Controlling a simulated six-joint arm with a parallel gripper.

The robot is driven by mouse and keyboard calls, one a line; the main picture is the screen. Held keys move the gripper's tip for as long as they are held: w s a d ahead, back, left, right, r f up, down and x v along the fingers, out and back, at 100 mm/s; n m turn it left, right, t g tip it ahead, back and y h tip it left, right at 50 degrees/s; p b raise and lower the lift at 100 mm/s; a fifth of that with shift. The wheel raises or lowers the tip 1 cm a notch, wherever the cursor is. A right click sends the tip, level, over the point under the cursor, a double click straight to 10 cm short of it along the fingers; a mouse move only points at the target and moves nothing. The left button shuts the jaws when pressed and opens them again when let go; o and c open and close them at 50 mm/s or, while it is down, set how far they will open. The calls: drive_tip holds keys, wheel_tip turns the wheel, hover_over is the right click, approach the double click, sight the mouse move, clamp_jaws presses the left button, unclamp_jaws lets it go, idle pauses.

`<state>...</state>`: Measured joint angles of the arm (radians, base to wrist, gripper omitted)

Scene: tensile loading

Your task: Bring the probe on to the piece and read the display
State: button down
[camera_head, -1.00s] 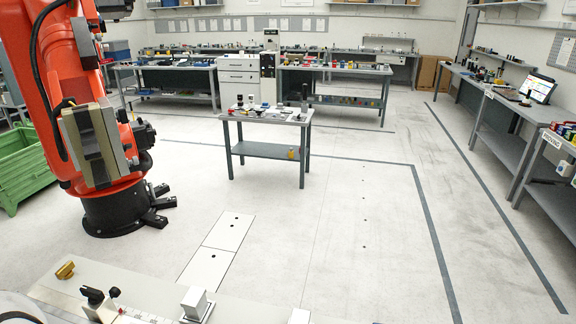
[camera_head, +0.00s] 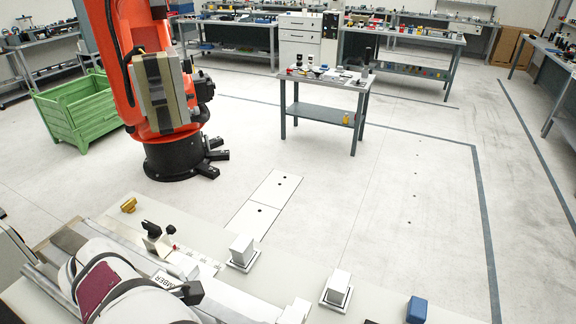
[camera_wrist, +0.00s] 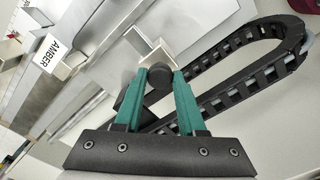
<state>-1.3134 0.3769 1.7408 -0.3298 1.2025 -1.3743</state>
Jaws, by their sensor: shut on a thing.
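In the wrist view, my gripper (camera_wrist: 159,82) has two green fingers closed on a dark round knob (camera_wrist: 158,76). Whether this knob belongs to the probe cannot be told. A plate reading AMBER (camera_wrist: 52,50) lies to the left, on a grey rail. The AMBER plate (camera_head: 168,281) also shows in the head view, beside my white and maroon arm, which hides part of the rail. No display can be made out now, and I cannot tell which thing is the piece.
A black cable chain (camera_wrist: 245,65) curves close to the right finger. On the bench (camera_head: 205,222) are white blocks on square bases (camera_head: 241,250) (camera_head: 338,288), a blue block (camera_head: 416,310), a black clamp-like fitting (camera_head: 155,234) and a brass knob (camera_head: 129,205). An orange robot (camera_head: 160,100) stands beyond.

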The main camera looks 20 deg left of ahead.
drive_tip(key=w, duration=0.7)
drive_tip(key=shift+w, duration=0.15)
drive_tip(key=c, duration=0.5)
unclamp_jaws()
wheel_tip(320, 180, up, 16)
drive_tip(key=shift+f, duration=0.1)
idle(0.5)
